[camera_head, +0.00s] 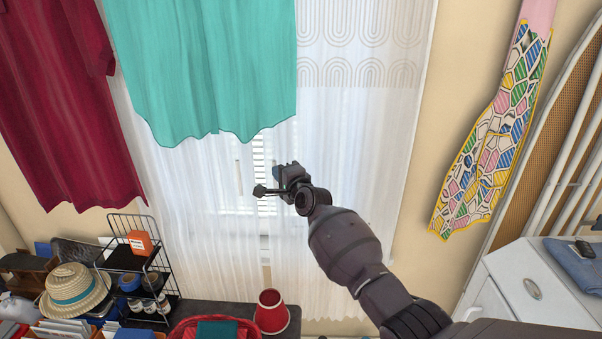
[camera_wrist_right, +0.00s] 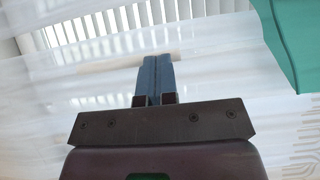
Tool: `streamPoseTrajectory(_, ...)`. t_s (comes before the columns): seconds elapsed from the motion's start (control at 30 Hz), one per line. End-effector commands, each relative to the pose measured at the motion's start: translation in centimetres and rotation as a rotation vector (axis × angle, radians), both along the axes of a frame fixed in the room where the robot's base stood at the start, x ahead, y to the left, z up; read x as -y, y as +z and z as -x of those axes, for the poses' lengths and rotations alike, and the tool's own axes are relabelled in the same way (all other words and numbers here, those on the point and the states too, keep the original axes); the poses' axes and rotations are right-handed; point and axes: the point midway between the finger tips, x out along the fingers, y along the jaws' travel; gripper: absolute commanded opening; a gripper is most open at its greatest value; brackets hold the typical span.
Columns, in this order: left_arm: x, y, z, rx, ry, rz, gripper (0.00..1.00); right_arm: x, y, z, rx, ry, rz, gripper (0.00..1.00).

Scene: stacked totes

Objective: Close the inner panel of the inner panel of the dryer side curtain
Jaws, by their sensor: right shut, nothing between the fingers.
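A white sheer curtain with an arch pattern near its top (camera_head: 375,110) hangs at the window on the side towards the white appliance. Another white sheer stretch (camera_head: 190,200) hangs to its left, with window blinds (camera_head: 236,190) showing between or through them. My right gripper (camera_head: 279,172) is shut and empty in front of the sheers, just below the hem of a teal cloth. In the right wrist view its fingers (camera_wrist_right: 154,75) are together against a background of white sheer fabric (camera_wrist_right: 220,50) and blinds (camera_wrist_right: 100,28). I cannot tell whether the fingers touch the fabric. My left gripper is out of view.
The teal cloth (camera_head: 215,70) hangs over the upper window, and a dark red one (camera_head: 70,110) is at the left. A patterned cloth (camera_head: 495,135) and the white appliance (camera_head: 535,290) are at the right. Below stand a red pot (camera_head: 271,312), a wire rack (camera_head: 133,255) and a straw hat (camera_head: 74,290).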

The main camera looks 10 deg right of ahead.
Motion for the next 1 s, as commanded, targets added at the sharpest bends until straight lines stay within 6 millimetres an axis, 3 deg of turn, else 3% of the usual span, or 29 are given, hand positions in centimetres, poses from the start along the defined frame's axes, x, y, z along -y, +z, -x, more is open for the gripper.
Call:
streamPoseTrajectory(0.27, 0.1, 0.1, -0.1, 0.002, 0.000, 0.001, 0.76, -1.9, 0.3, -0.7, 0.006, -0.006, -0.001, 0.00)
streamPoseTrajectory(1.0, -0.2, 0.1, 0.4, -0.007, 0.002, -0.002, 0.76, -1.8, 0.4, -0.6, 0.007, -0.007, 0.000, 0.00)
